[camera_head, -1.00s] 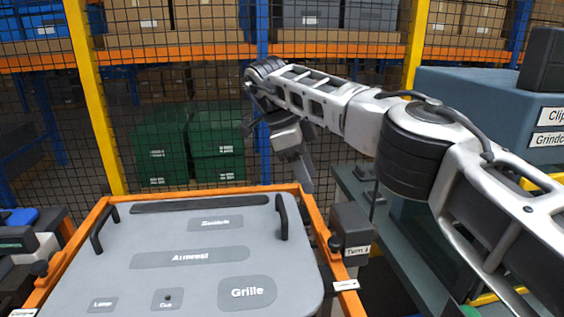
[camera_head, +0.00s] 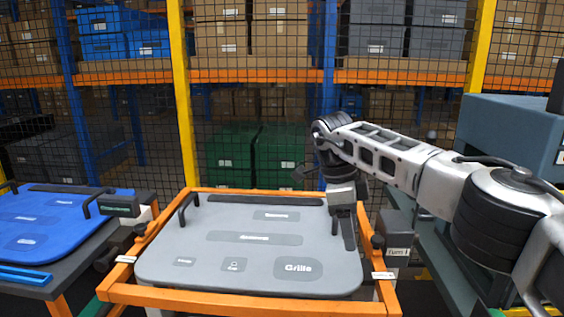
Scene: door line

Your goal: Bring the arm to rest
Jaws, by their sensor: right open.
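My right arm comes in from the right in the head view. Its gripper (camera_head: 349,228) hangs at the arm's end, fingers pointing down, over the right edge of the grey panel. It is open with nothing visible between the fingers. I cannot tell how high it is above the panel. My left gripper is not in view.
The grey panel (camera_head: 222,262) with labelled recesses, one reading Grille, sits in an orange frame (camera_head: 250,295). A blue panel (camera_head: 75,215) lies on a table at left. A blue-grey cabinet (camera_head: 510,125) stands at right. Mesh fence and shelves with green crates (camera_head: 230,155) close the back.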

